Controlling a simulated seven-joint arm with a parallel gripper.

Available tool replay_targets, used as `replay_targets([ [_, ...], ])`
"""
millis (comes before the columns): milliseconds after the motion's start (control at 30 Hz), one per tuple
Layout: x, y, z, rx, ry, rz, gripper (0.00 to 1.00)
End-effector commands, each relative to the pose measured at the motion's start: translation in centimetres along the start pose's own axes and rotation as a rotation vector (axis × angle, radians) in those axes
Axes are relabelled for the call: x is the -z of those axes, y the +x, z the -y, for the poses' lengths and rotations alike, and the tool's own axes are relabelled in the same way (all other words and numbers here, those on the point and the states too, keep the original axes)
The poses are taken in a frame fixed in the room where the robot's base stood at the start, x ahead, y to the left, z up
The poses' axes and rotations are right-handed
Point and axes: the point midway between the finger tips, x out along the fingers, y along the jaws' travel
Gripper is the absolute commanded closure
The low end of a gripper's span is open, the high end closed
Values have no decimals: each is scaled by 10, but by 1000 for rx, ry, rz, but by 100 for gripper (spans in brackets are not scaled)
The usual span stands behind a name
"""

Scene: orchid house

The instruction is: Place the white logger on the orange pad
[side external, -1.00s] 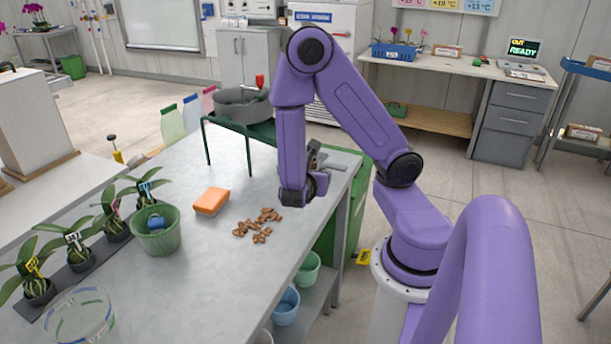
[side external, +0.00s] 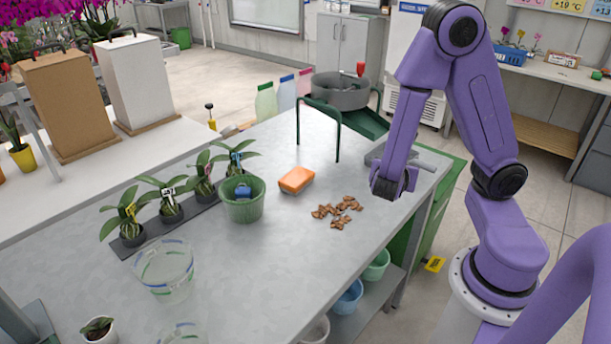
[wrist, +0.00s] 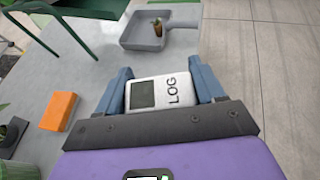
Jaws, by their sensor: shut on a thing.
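In the wrist view, the white logger (wrist: 172,95), with a dark screen and the letters LOG, sits between the two blue fingers of my gripper (wrist: 162,82), which is shut on it. In the side external view, my gripper (side external: 390,186) is over the right part of the metal table, and the logger is hidden there. The orange pad (side external: 297,180) lies flat on the table with nothing on it, left of my gripper and apart from it. It also shows in the wrist view (wrist: 59,111), left of the logger.
Brown bark pieces (side external: 337,210) lie between the pad and my gripper. A green pot (side external: 243,207) with a blue thing inside stands left of the pad. A green stand (side external: 318,118) is behind the pad. A grey pan (wrist: 134,42) lies beyond the logger.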

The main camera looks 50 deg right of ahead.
Motion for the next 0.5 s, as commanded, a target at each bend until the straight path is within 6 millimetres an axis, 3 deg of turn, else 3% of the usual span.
replay_targets([
  [500,-19,-6,-116,-294,-119,-11,64],
])
